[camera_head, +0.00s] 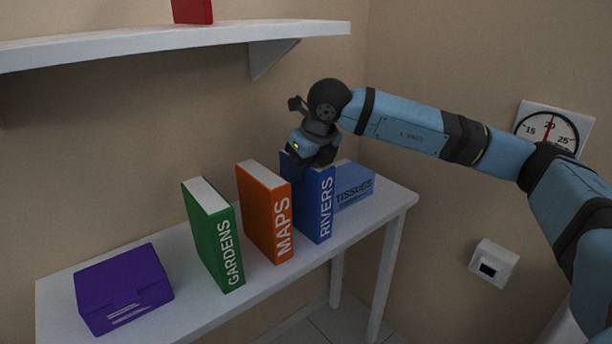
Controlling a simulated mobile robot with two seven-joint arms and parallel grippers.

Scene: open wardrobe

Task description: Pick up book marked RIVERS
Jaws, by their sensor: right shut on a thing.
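The blue book marked RIVERS (316,209) stands upright on the white table, its spine facing me. It is the rightmost of three standing books. My right gripper (301,168) comes down from above and is shut on the top of the RIVERS book; its fingertips are partly hidden against the book. I cannot tell if the book is lifted off the table. My left gripper is not in view.
An orange MAPS book (266,212) and a green GARDENS book (213,236) stand to the left. A blue TISSUES box (356,187) is close behind on the right. A purple box (124,288) lies on the white table (180,325). A shelf (150,40) hangs above.

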